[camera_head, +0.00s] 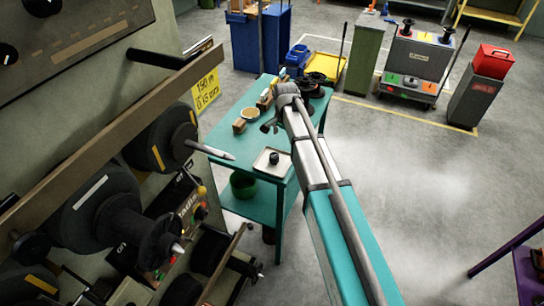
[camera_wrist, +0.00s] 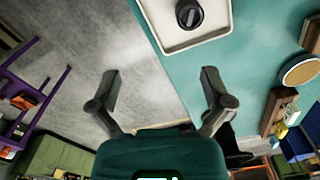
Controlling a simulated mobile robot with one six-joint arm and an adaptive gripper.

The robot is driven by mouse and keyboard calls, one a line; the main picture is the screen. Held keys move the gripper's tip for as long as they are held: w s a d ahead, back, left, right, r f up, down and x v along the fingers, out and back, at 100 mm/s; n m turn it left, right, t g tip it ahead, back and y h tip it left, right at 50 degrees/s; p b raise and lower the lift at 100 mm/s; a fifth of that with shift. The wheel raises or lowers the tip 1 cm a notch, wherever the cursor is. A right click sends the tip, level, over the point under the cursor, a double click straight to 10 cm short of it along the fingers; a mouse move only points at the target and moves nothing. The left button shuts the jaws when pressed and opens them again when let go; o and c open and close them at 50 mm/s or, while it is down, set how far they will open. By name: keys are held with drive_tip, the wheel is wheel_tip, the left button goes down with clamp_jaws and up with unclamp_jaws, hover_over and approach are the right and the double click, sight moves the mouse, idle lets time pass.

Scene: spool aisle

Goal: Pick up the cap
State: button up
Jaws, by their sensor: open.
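A small black round cap (camera_head: 274,159) sits on a white square tray (camera_head: 263,165) near the front edge of the teal table (camera_head: 232,148). In the wrist view the cap (camera_wrist: 189,14) shows at the top, on the tray (camera_wrist: 160,30). My gripper (camera_head: 268,126) is above the table, apart from the cap. In the wrist view my gripper (camera_wrist: 160,75) has its two fingers spread wide with nothing between them, and the cap lies beyond the fingertips.
A round tan-topped container (camera_head: 250,113) and wooden blocks (camera_head: 239,126) stand on the table left of my arm. A large machine with black spools (camera_head: 155,145) rises at the left. A green bowl (camera_head: 243,185) is on the lower shelf. Open floor (camera_head: 410,190) lies to the right.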

sight(274, 155)
drive_tip(key=shift+m, duration=0.6)
drive_tip(key=a, duration=0.1)
drive_tip(key=w+a, duration=0.2)
drive_tip(key=shift+w+a+r, duration=0.2)
drive_tip(key=shift+w+a, duration=0.05)
drive_tip(key=shift+a, duration=0.15)
drive_tip(key=shift+f, duration=0.1)
wheel_tip(274, 155, down, 8)
drive_tip(key=b, duration=0.8)
drive_tip(key=shift+f, duration=0.25)
drive_tip(key=f+b, duration=0.1)
drive_tip(key=b, duration=0.1)
drive_tip(key=f+b, duration=0.1)
drive_tip(key=f, duration=0.1)
drive_tip(key=shift+w+f+b, duration=0.15)
drive_tip(key=shift+w+b, duration=0.2)
drive_tip(key=shift+f+b, duration=0.95)
drive_tip(key=shift+b, duration=0.05)
